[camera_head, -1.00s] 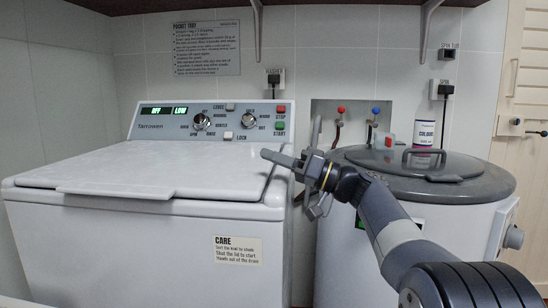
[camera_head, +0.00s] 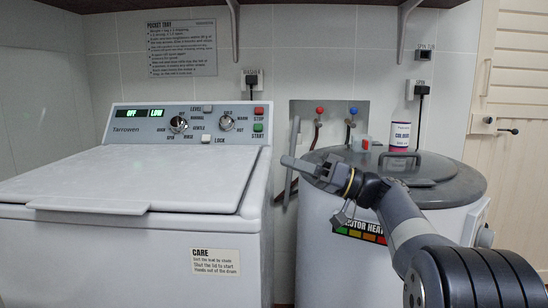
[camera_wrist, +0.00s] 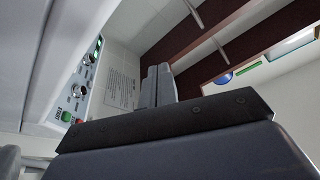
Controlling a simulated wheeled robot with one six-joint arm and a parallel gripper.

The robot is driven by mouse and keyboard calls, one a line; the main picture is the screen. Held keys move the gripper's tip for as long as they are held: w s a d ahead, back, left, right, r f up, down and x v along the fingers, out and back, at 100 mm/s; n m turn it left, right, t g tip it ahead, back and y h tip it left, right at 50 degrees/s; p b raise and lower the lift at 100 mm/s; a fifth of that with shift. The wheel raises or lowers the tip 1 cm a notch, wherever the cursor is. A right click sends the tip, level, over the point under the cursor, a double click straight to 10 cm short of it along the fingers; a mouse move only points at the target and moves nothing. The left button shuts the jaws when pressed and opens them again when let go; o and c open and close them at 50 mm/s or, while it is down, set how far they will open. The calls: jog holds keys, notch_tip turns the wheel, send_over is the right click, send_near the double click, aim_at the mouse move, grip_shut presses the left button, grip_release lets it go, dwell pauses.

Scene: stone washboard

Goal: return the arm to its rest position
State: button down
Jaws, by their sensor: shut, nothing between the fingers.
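My gripper (camera_head: 290,160) is at the end of my arm in the head view, in front of the gap between the white washer and the round tub. It points left, is shut and holds nothing. In the wrist view its two grey fingers (camera_wrist: 157,86) lie side by side, with the wall and shelves beyond them. My arm (camera_head: 400,215) reaches in from the lower right, in front of the tub.
The white washer (camera_head: 120,255) with its lid down fills the left. The round tub (camera_head: 325,210) with a grey lid stands at right. Shelves (camera_head: 330,3) run above. A pale slatted door (camera_head: 515,80) is at far right.

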dwell(0.4)
jog(key=x, duration=0.2)
jog(key=b+x, duration=0.1)
jog(key=x, duration=0.2)
jog(key=s+b+x, duration=0.1)
jog(key=x, duration=0.2)
jog(key=shift+s+a, duration=0.1)
jog(key=shift+a, duration=0.1)
jog(key=shift+a+f+b, duration=0.1)
jog(key=shift+a+b, duration=0.3)
jog(key=shift+a, duration=0.35)
notch_tip(320, 180, down, 2)
jog(key=shift+f+b, duration=0.1)
jog(key=shift+b, duration=0.3)
jog(key=shift+f, duration=0.35)
jog(key=shift+r, duration=0.15)
